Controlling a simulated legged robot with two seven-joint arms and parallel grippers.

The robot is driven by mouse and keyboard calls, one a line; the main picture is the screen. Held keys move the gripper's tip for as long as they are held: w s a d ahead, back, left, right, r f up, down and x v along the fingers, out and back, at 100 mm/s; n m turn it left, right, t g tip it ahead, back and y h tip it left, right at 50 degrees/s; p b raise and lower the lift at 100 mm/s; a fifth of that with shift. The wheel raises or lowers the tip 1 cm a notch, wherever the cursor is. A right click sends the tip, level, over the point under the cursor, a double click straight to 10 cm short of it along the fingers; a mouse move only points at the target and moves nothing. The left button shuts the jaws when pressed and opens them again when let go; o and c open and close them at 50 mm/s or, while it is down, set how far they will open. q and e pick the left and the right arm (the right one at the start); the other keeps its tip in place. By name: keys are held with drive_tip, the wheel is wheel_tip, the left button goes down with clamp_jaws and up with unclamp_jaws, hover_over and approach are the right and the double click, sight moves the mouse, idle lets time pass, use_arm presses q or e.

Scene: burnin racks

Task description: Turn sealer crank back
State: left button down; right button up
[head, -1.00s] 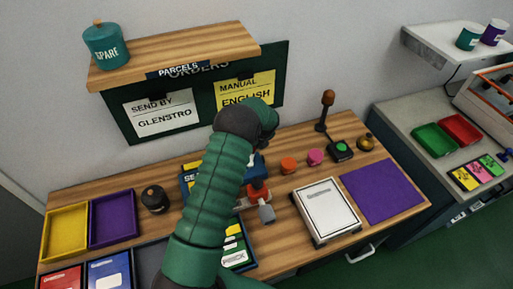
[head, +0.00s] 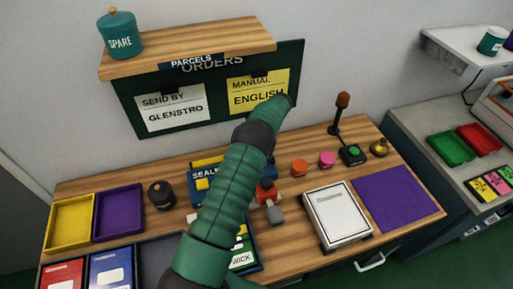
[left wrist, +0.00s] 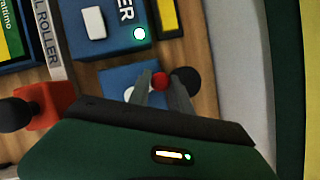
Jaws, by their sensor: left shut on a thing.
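The blue sealer (head: 203,183) stands near the middle of the bench, partly hidden behind my arm. In the left wrist view its top (left wrist: 110,22) shows part of a label, a white block and a lit green lamp. My left gripper (left wrist: 160,84) is shut on the red crank knob (left wrist: 160,80), with one finger on each side. A black round part (left wrist: 187,80) sits just right of the knob, beside a blue base (left wrist: 118,82). In the head view my green arm hides the left gripper and the crank. My right gripper is not in view.
A red device (head: 266,193) stands right of my arm. A white box (head: 337,214) and purple mat (head: 398,198) lie farther right. Yellow (head: 70,244) and purple (head: 97,222) trays and a dark jar (head: 161,194) are left. A shelf (head: 190,50) overhangs the back.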

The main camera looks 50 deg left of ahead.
use_arm(q)
drive_tip(key=n, duration=0.1)
drive_tip(key=s+n, duration=0.1)
drive_tip(key=n+h+b, duration=0.1)
drive_tip(key=shift+s+a+f+n+g, duration=0.15)
drive_tip(key=shift+s+n+g, duration=0.1)
drive_tip(key=shift+n+g, duration=0.15)
drive_tip(key=n, duration=0.1)
drive_tip(key=s+n+h, duration=0.1)
drive_tip(key=n+b, duration=0.1)
drive_tip(key=shift+s+d+n+g, duration=0.2)
drive_tip(key=shift+s+n+g, duration=0.05)
drive_tip(key=shift+n+g, duration=0.05)
drive_tip(key=n+h, duration=0.1)
drive_tip(key=s+d+n, duration=0.1)
drive_tip(key=n, duration=0.1)
drive_tip(key=shift+s+n+h, duration=0.1)
drive_tip(key=shift+n+h, duration=0.2)
drive_tip(key=shift+h, duration=0.1)
drive_tip(key=shift+s+d+n+h, duration=0.2)
drive_tip(key=shift+d+n+h, duration=0.1)
drive_tip(key=shift+n, duration=0.4)
drive_tip(key=shift+s+d+n+h, duration=0.2)
drive_tip(key=shift+n+h, duration=0.1)
drive_tip(key=shift+n, duration=0.4)
drive_tip(key=c, duration=1.2)
unclamp_jaws()
